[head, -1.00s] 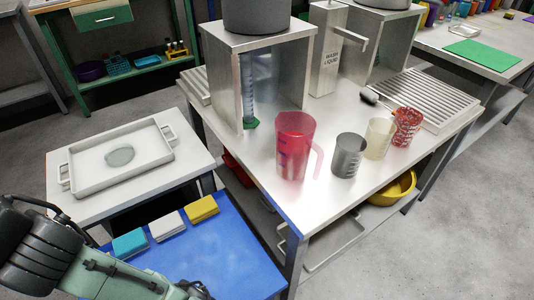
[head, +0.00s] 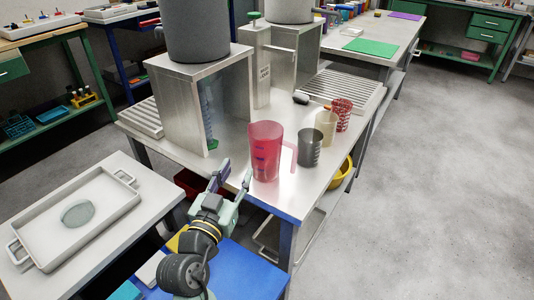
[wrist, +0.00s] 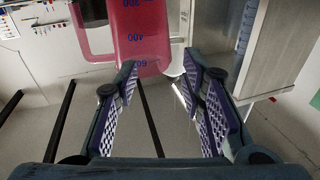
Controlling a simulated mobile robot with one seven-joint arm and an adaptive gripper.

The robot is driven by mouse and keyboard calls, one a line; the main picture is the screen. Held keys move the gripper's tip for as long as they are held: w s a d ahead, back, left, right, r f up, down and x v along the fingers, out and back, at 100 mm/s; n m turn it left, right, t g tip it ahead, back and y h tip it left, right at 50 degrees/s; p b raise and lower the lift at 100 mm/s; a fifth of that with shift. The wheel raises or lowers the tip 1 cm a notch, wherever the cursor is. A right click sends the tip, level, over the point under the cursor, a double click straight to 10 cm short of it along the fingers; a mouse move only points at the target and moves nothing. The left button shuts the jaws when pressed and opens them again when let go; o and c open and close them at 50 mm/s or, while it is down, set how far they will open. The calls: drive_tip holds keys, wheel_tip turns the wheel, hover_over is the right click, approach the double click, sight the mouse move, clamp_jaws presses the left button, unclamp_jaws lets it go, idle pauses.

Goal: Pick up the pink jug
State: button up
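The pink jug (head: 265,150) stands upright near the front corner of the steel table (head: 290,200), its handle on the right in the head view. It is translucent with blue measuring marks. My gripper (head: 233,180) is just left of the jug, with its fingers spread apart and nothing between them. In the wrist view the jug (wrist: 140,38) is beyond the fingertips of my gripper (wrist: 160,75), slightly left of centre, with its handle on the left. The jug looks upside down there. I cannot tell whether a fingertip touches it.
A grey cup (head: 310,147), a cream cup (head: 327,124) and a red patterned cup (head: 342,113) stand right of the jug. A steel stand (head: 178,112) rises behind my gripper. A white tray (head: 105,222) lies on the left table.

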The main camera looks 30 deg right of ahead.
sight(292, 168)
drive_tip(key=s+d+f+g, duration=0.1)
drive_tip(key=d, duration=0.2)
drive_tip(key=s+d+f+m+g+h+b, duration=0.1)
drive_tip(key=d, duration=0.3)
drive_tip(key=s+d+f+m+g+h, duration=0.1)
drive_tip(key=d+g, duration=0.1)
drive_tip(key=d, duration=0.1)
drive_tip(key=shift+d+b, duration=0.2)
drive_tip(key=shift+b, duration=0.15)
drive_tip(key=shift+p+x, duration=1.05)
drive_tip(key=shift+x, duration=2.1)
drive_tip(key=shift+s+f, duration=0.1)
drive_tip(key=shift+f, duration=0.1)
clamp_jaws()
drive_tip(key=shift+r, duration=0.1)
